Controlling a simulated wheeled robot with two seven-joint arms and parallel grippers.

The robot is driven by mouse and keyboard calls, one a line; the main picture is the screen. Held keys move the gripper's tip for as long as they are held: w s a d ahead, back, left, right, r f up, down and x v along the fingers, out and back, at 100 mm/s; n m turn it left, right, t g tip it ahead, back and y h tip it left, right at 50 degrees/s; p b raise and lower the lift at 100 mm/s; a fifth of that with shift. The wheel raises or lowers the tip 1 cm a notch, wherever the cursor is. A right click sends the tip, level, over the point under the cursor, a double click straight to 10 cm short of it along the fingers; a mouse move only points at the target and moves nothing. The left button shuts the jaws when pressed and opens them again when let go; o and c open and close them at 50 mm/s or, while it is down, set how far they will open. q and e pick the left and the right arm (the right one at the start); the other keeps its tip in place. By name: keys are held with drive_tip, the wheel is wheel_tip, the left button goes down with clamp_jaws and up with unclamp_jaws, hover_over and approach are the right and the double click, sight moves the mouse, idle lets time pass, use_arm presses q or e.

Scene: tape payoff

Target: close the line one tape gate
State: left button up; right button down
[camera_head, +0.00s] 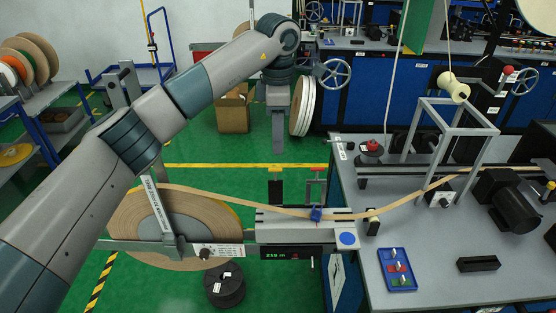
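My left arm comes in from the left and bends down at its wrist. My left gripper (278,148) hangs pointing down above the green floor, behind the tape line and apart from it; its finger gap cannot be made out. A large tan tape reel (190,222) stands at the lower left behind an upright labelled bar (157,205). I cannot tell which part is the gate. My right gripper is out of view.
A grey workbench (440,270) at the right holds a blue tray (397,269), a black motor (507,200) and a wire frame (445,130). A black spool (225,286) sits on the floor. A cardboard box (233,108) and white reels (303,105) stand near the gripper.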

use_arm(q)
drive_tip(key=p, duration=0.3)
hover_over(275, 186)
drive_tip(key=w, duration=0.1)
drive_tip(key=f, duration=0.9)
drive_tip(key=shift+w+d, duration=0.15)
drive_tip(key=shift+d, duration=0.25)
drive_tip(key=shift+r, duration=0.1)
clamp_jaws()
